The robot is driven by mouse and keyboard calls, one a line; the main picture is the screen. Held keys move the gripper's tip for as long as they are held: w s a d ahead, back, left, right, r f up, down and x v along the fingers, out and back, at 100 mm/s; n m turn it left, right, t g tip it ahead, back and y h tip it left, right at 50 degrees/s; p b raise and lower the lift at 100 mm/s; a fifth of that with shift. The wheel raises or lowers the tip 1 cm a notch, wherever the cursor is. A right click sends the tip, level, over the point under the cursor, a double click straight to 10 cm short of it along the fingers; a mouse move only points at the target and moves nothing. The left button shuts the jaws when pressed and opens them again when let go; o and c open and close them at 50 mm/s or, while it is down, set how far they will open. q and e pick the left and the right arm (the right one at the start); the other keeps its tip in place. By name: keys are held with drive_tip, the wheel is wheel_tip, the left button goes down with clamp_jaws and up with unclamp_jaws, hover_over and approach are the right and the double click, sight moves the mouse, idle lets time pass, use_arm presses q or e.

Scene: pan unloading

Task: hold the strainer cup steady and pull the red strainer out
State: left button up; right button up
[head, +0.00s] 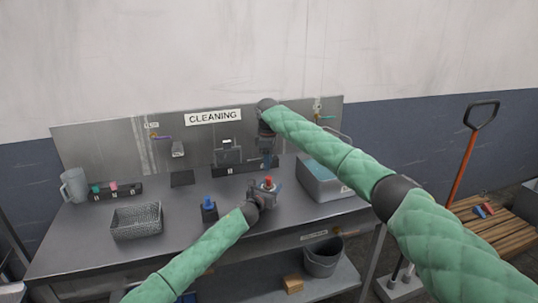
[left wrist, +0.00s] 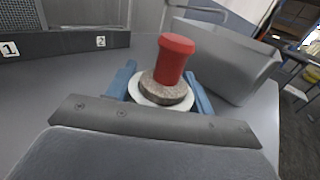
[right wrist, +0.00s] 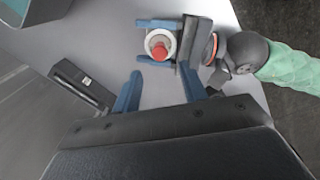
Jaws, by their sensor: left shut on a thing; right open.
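The red strainer (head: 268,180) stands upright in the strainer cup on the table; its red handle (left wrist: 175,60) rises from a grey-brown disc above a white rim. My left gripper (head: 265,189) is shut on the strainer cup (left wrist: 147,98), with its blue fingers on either side of it. In the right wrist view the red top (right wrist: 159,50) sits inside the white ring of the cup (right wrist: 152,38). My right gripper (head: 268,160) is open and empty, above and behind the cup, pointing down; its blue fingers (right wrist: 158,95) are apart from the strainer.
A grey basin (head: 322,185) with bluish water stands right of the cup. A wire basket (head: 137,222) and a dark block with a blue top (head: 209,211) stand to the left. A dark numbered rack (head: 228,170) lies at the back.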

sight(268, 177)
wheel_tip(268, 177, down, 9)
drive_tip(key=shift+w+f, duration=0.1)
drive_tip(key=shift+f, duration=0.05)
idle(0.4)
drive_tip(key=c, duration=0.7)
drive_tip(key=shift+r, duration=0.85)
idle(0.3)
drive_tip(key=shift+r, duration=2.75)
use_arm(q)
drive_tip(key=o, duration=1.1)
drive_tip(key=shift+o, duration=0.2)
